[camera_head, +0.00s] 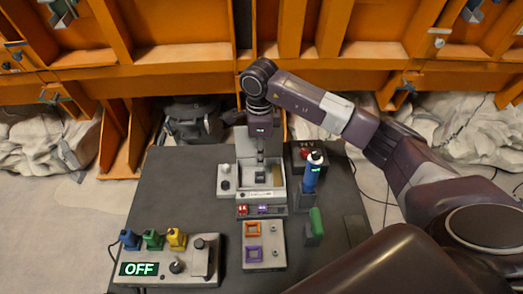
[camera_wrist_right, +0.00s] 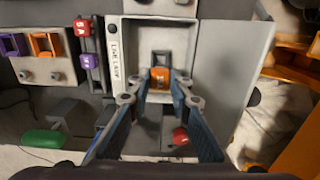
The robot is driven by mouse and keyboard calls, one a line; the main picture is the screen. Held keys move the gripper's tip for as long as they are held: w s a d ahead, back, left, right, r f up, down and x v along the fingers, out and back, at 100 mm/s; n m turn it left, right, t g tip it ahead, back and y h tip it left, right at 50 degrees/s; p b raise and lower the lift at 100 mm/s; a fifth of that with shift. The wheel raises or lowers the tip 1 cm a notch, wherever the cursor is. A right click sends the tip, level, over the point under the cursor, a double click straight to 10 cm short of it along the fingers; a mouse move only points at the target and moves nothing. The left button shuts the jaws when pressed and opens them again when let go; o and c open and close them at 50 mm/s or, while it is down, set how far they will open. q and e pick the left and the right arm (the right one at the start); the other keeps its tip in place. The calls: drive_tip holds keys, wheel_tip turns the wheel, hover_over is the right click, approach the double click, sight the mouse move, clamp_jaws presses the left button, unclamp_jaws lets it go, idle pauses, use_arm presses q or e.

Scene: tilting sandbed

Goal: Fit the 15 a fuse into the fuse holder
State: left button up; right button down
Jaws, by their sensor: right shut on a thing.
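My right gripper (camera_wrist_right: 160,85) is shut on an orange fuse (camera_wrist_right: 160,77), which sits between the fingertips in the right wrist view. In the head view the right gripper (camera_head: 261,150) points down over the light grey fuse holder unit (camera_head: 227,179). The fuse is over the recess of this holder unit (camera_wrist_right: 216,50). I cannot tell whether it is seated or just above the contacts. In the head view the gripper hides the fuse. The left gripper is not in view.
A rack holds a red fuse (camera_wrist_right: 82,28) and a purple fuse (camera_wrist_right: 90,60). Beside it is a panel with orange and purple square frames (camera_head: 263,260). A control box reading OFF (camera_head: 205,268) stands front left. A blue canister (camera_head: 311,174) and green-topped piece (camera_head: 316,222) stand right.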

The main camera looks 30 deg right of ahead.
drive_tip(key=shift+s+r, duration=0.1)
drive_tip(key=shift+f+b, duration=0.8)
drive_tip(key=shift+f, duration=0.05)
drive_tip(key=shift+f+b, duration=0.3)
drive_tip(key=shift+f, duration=0.05)
drive_tip(key=shift+f+b, duration=0.65)
drive_tip(key=shift+f, duration=0.4)
use_arm(q)
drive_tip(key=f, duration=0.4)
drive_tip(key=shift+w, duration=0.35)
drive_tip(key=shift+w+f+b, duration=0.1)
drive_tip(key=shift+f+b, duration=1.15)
drive_tip(key=shift+b, duration=0.25)
use_arm(e)
drive_tip(key=shift+f, duration=1.35)
drive_tip(key=c, duration=1.2)
unclamp_jaws()
